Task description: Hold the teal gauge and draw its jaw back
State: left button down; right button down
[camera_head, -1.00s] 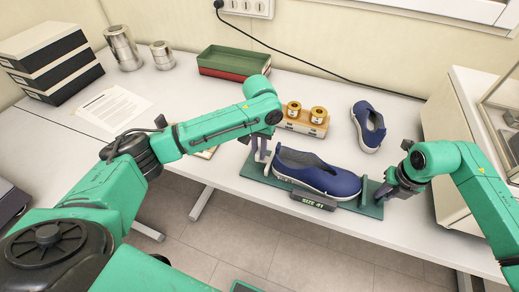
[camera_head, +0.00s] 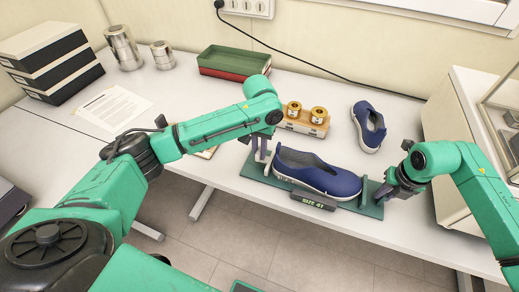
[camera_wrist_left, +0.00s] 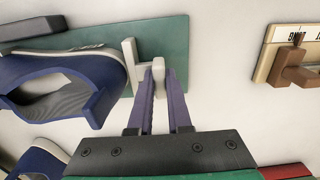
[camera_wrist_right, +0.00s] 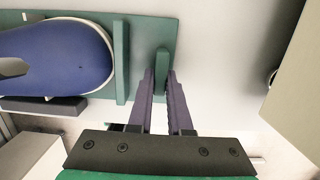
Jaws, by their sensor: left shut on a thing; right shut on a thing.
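The teal gauge (camera_head: 374,211) lies near the table's front edge. A blue shoe (camera_head: 318,178) with a white sole rests upright on it. In the left wrist view, the gauge's pale jaw (camera_wrist_left: 131,70) stands at one end of the shoe, touching or very close. My left gripper (camera_head: 261,154) is shut on the jaw's pale tab (camera_wrist_left: 158,64). In the right wrist view, a fixed teal wall (camera_wrist_right: 121,60) stands at the shoe's other end. My right gripper (camera_head: 386,192) is shut on a teal post (camera_wrist_right: 162,58) beside that wall. The front display (camera_head: 312,201) reads SIZE 41.
Another blue shoe (camera_head: 369,127) lies behind the gauge. A wooden block with brass-coloured cylinders (camera_head: 303,121) and green and red trays (camera_head: 234,61) stand further back. A pale cabinet (camera_head: 450,140) is close on the right. Metal canisters (camera_head: 124,48) stand at the back left.

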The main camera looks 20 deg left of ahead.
pick_arm(q)
jog(key=a, duration=0.6)
jog(key=shift+a, duration=0.25)
pick_arm(e)
jog(key=shift+d, duration=0.1)
pick_arm(q)
jog(key=c, duration=0.8)
grip_release()
jog(key=shift+c, duration=0.2)
jog(key=shift+d, duration=0.1)
jog(key=shift+d+r, duration=0.1)
jog(key=shift+r, duration=0.1)
notch_tip(320, 180, up, 12)
jog(key=shift+f, duration=0.15)
